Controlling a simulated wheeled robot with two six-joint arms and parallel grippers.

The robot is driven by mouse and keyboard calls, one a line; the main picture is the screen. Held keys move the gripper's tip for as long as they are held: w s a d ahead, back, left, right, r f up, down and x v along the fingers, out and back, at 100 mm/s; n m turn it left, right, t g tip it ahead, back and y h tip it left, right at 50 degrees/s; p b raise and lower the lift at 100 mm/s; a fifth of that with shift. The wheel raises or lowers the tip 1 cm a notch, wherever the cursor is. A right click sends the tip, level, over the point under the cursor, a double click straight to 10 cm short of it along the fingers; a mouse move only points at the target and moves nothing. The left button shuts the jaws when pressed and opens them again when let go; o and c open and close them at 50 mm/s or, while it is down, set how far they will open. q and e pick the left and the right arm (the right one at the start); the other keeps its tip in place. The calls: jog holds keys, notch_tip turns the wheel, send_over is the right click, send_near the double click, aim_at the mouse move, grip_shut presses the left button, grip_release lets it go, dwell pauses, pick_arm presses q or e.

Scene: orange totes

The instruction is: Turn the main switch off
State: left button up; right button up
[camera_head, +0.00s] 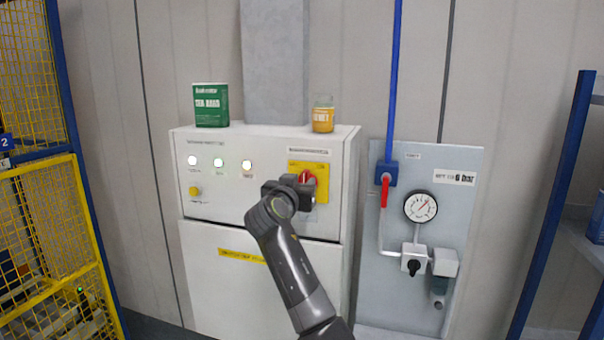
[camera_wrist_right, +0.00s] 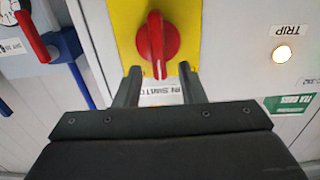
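The main switch is a red rotary knob (camera_head: 308,178) on a yellow plate (camera_head: 321,168), at the upper right of a white cabinet's front. In the right wrist view the red knob (camera_wrist_right: 158,45) fills the top middle on its yellow plate (camera_wrist_right: 122,22), its grip ridge running up and down the picture. My right gripper (camera_wrist_right: 160,70) is open, with one fingertip on each side of the lower end of the knob and a gap on both sides. In the head view my right gripper (camera_head: 292,185) partly covers the knob and plate. My left gripper is in neither view.
The white cabinet (camera_head: 262,215) carries lit lamps, a yellow button (camera_head: 195,191), a green box (camera_head: 210,105) and a yellow jar (camera_head: 323,115). Right of it, a grey panel (camera_head: 455,215) holds a red valve lever (camera_head: 384,191) and a gauge (camera_head: 420,206). Yellow fencing (camera_head: 75,230) stands left.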

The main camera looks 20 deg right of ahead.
jog(key=shift+x, duration=0.95)
grip_shut()
